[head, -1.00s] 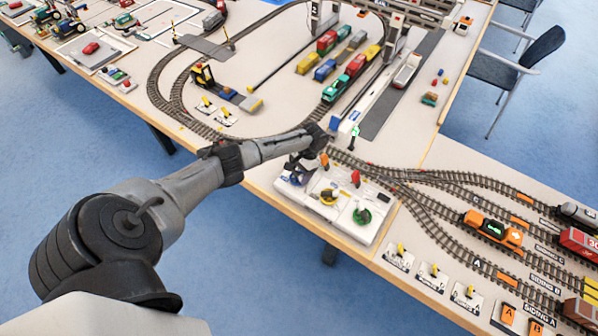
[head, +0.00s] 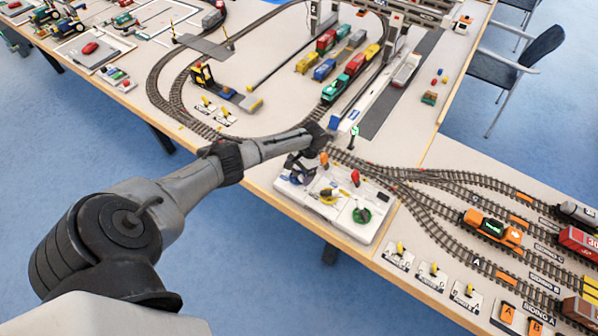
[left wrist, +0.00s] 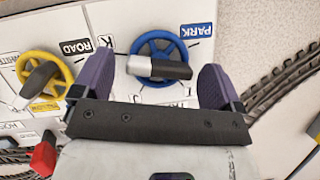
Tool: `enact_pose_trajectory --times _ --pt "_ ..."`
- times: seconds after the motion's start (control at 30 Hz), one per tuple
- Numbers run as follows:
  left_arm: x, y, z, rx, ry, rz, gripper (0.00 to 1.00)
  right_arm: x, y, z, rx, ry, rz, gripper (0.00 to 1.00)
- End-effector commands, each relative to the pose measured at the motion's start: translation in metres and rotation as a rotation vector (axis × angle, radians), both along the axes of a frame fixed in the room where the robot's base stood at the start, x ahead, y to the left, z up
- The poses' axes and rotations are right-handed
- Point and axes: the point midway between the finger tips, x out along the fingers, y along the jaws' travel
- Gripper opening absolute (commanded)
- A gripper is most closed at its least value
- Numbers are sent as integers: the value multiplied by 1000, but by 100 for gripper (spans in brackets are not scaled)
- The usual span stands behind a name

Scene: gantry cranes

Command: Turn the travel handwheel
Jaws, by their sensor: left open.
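The control panel (head: 339,232) carries a blue handwheel (left wrist: 146,45), a yellow handwheel (left wrist: 50,70) and a green handwheel (head: 362,215). No readable label says which one is for travel. My left gripper (left wrist: 157,82) is open at the blue wheel, which sits beside a PARK label (left wrist: 196,31). Its two purple fingers stand on either side of the wheel's grey and black handle, with gaps showing. In the head view my left gripper (head: 297,174) covers much of the blue wheel. My right gripper is not in view.
The yellow wheel is close beside the left finger, by a ROAD label (left wrist: 75,47). Track (head: 420,185) runs past the panel's right side. The table edge lies in front.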

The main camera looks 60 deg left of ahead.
Motion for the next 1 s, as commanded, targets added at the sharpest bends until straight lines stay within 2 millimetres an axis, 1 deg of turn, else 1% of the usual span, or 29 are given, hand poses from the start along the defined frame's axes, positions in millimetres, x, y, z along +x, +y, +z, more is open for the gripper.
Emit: enact_pose_trajectory --times 0.17,0.4,0.6,0.8,1.0 --pt "9 2 21 1 -4 0 92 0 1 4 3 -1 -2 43" --pt "27 5 65 1 -5 0 92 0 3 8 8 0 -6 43" --pt "40 7 97 1 -4 0 92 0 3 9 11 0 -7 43" --pt "48 8 117 0 -2 0 92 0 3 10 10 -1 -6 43" --pt "52 9 126 0 -2 -1 92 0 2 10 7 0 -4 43"
